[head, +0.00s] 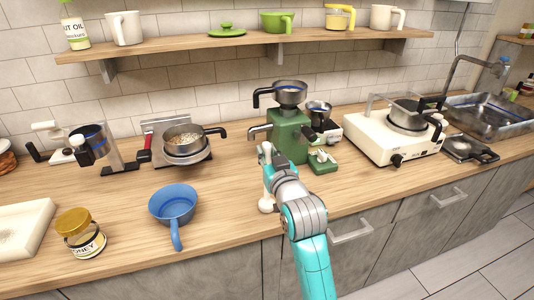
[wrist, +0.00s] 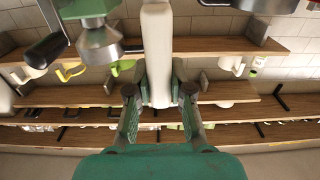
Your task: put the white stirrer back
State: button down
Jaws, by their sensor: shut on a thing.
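The white stirrer (head: 266,203) is upright in the head view, just in front of the green grinder (head: 290,132). My gripper (head: 270,162) is shut on it, and its lower end hangs at or just above the counter; I cannot tell if it touches. In the wrist view the white stirrer (wrist: 157,50) runs up from between the two fingers of my gripper (wrist: 160,98). A green base with small white pieces (head: 322,160) lies right of my gripper. The arm hides part of the counter.
A blue pan (head: 173,206) and a honey jar (head: 80,234) stand on the counter to the left. A white stove (head: 392,135) and a sink (head: 490,112) are at right. A shelf (head: 200,44) runs above.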

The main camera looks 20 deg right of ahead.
jog(key=shift+f, duration=0.15)
jog(key=c, duration=1.1)
grip_release()
jog(key=shift+o, duration=0.2)
jog(key=shift+r, duration=0.2)
jog(key=s, duration=1.2)
jog(key=shift+f, duration=0.1)
